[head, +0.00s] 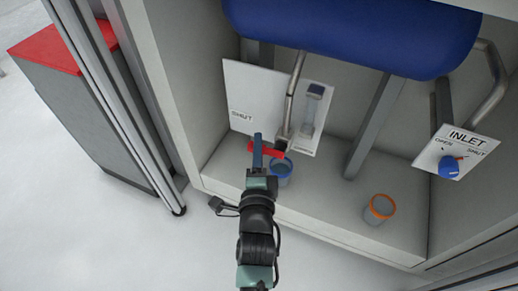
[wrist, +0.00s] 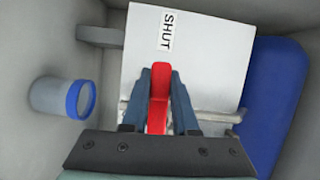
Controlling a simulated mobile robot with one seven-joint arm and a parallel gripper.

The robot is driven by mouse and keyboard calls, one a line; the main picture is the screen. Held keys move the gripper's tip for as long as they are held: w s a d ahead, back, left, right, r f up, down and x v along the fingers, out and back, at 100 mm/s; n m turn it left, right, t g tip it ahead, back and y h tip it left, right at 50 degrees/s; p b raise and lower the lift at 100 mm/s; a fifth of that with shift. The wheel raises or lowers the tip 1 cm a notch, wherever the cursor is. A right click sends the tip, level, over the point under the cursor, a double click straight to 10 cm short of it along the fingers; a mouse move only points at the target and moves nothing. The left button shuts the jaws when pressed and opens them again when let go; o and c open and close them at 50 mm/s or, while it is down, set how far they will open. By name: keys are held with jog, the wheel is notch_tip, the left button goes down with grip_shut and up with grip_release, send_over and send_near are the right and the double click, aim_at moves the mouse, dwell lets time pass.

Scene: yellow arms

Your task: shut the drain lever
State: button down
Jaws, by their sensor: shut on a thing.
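The red drain lever (head: 268,150) is in front of a white panel (head: 240,90) marked SHUT on its left side. In the head view the lever extends left from the valve at the foot of a metal pipe (head: 292,88). In the wrist view the lever (wrist: 159,98) runs between the two blue fingers of my gripper (wrist: 160,72), which are closed on it. My gripper (head: 257,140) hides part of the lever in the head view. The SHUT label (wrist: 167,32) lies beyond the fingertips in the wrist view.
A blue-rimmed cup (head: 282,168) stands just below the lever, close to my gripper. An orange-rimmed cup (head: 380,208) stands on the cabinet floor to the right. A blue tank (head: 350,35) hangs above. An INLET panel (head: 456,150) with a blue knob is at the right.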

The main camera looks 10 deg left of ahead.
jog(key=shift+r+m, duration=0.15)
jog(key=shift+m, duration=0.35)
jog(key=c, duration=0.7)
grip_release()
jog(key=shift+s, duration=0.5)
jog(key=s+p, duration=0.1)
jog(key=s, duration=0.7)
jog(key=s+d+p, duration=0.1)
jog(key=s, duration=0.3)
jog(key=shift+p, duration=0.3)
